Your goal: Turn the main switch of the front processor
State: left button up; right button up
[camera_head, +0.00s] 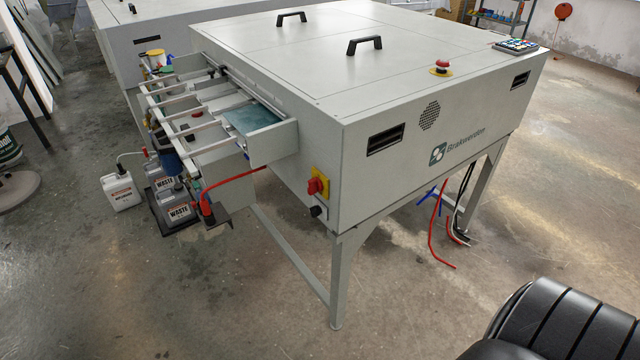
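The front processor (400,160) is a large light-grey box on legs in the middle of the camera_head view. Its main switch (315,186) is a red rotary knob on a yellow plate, low on the left-hand side face near the front corner. A small black knob (318,211) sits just below it. The exact angle of the red knob is too small to tell. A red emergency button (441,66) on a yellow base is on the top. Neither of my grippers shows in this view.
A feed rack (215,115) sticks out from the processor's left side, with waste canisters (178,208) and a white canister (122,190) below. A red hose (235,182) runs beside it. Loose cables (437,230) reach the floor.

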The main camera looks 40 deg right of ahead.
aim_at(315, 185)
jog(key=i+z, duration=0.1)
jog(key=z, duration=1.35)
jog(key=i+j+z, duration=0.25)
jog(key=j+z, duration=0.2)
jog(key=i+j+z, duration=0.1)
jog(key=j+z, duration=0.35)
jog(key=j, duration=0.25)
jog(key=j+z, duration=0.4)
jog(key=j, duration=0.25)
jog(key=j+z, duration=0.45)
jog(key=j, duration=0.25)
